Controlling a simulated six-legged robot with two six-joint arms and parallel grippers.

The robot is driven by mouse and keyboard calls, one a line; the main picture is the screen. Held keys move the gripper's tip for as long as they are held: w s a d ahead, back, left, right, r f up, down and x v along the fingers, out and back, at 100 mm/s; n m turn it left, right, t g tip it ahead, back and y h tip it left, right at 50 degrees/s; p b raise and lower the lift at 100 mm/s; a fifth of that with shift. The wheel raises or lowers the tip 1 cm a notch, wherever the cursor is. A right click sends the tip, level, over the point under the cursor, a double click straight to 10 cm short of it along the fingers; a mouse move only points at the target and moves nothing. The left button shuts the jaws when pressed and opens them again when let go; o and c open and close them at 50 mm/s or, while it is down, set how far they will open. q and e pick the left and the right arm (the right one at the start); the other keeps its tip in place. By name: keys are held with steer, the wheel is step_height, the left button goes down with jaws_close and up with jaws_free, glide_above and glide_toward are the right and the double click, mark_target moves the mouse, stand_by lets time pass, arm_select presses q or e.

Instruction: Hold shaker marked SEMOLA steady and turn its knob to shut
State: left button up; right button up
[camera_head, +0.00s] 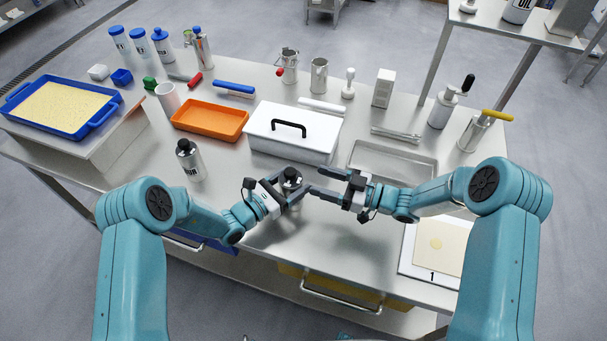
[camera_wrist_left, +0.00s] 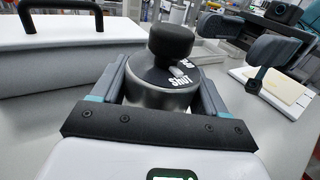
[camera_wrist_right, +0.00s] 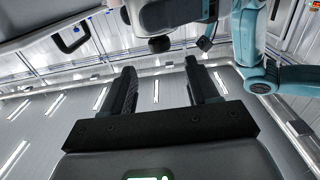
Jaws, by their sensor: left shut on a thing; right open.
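A steel shaker (camera_head: 291,181) with a black knob stands near the front middle of the table. In the left wrist view its steel body (camera_wrist_left: 158,98) sits between my left gripper's fingers. Its black knob (camera_wrist_left: 171,44) rises from a dark disc with the word SHUT and another, partly hidden marking. The SEMOLA name is not readable. My left gripper (camera_head: 285,188) is shut around the shaker's body. My right gripper (camera_head: 316,181) is open and empty, just right of the shaker. The right wrist view shows its fingers (camera_wrist_right: 163,80) apart with nothing between them.
A white lidded box (camera_head: 290,148) stands close behind the shaker. Another black-topped shaker (camera_head: 190,162) is to the left. An orange tray (camera_head: 210,136), a steel tray (camera_head: 375,176) and a numbered board (camera_head: 407,262) lie around. The table's front edge is near.

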steer(key=v, duration=0.3)
steer(key=shift+a, duration=0.1)
arm_select(q)
steer(key=o, duration=1.3)
